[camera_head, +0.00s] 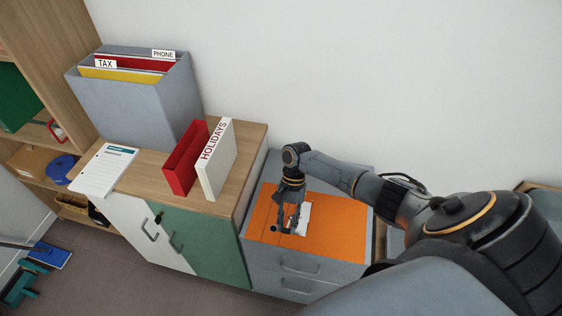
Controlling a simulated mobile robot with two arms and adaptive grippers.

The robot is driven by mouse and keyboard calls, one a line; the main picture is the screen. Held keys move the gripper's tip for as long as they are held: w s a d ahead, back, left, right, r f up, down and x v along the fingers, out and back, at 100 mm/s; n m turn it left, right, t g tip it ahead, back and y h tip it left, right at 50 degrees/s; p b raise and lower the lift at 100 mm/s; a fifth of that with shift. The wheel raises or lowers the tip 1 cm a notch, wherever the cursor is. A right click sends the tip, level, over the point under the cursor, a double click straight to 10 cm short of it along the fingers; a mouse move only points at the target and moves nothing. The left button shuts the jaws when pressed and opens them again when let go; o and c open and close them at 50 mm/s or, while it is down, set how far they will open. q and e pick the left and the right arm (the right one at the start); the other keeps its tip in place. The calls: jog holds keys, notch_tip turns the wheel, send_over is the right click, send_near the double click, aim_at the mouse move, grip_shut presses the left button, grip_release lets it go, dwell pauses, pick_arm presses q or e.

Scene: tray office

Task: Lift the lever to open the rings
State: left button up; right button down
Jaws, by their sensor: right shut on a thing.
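An orange ring binder (335,222) lies open and flat on top of the grey drawer cabinet. A small pale ring mechanism (304,217) shows near the middle of the binder. My right gripper (287,224) points down at the mechanism's left side and is shut on the lever there. The fingers cover most of the lever and part of the rings, so I cannot tell how far the lever is raised or whether the rings are open. My left gripper is not in view.
Left of the grey cabinet (262,262), a wooden-topped cupboard (150,192) holds a white HOLIDAYS binder (217,165), a red box file (182,165), a grey folder box (135,110) and a paper pad (103,170). A white wall stands behind.

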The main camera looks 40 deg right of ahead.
jog(key=shift+w+d+r, duration=0.15)
jog(key=shift+w+r, duration=0.05)
jog(key=shift+w, duration=0.15)
jog(key=shift+w+d+r, duration=0.1)
jog(key=shift+r, duration=0.05)
jog(key=shift+d+r, duration=0.15)
jog(key=shift+d, duration=0.05)
jog(key=shift+y, duration=0.3)
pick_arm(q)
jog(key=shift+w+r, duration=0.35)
pick_arm(e)
jog(key=shift+d, duration=0.1)
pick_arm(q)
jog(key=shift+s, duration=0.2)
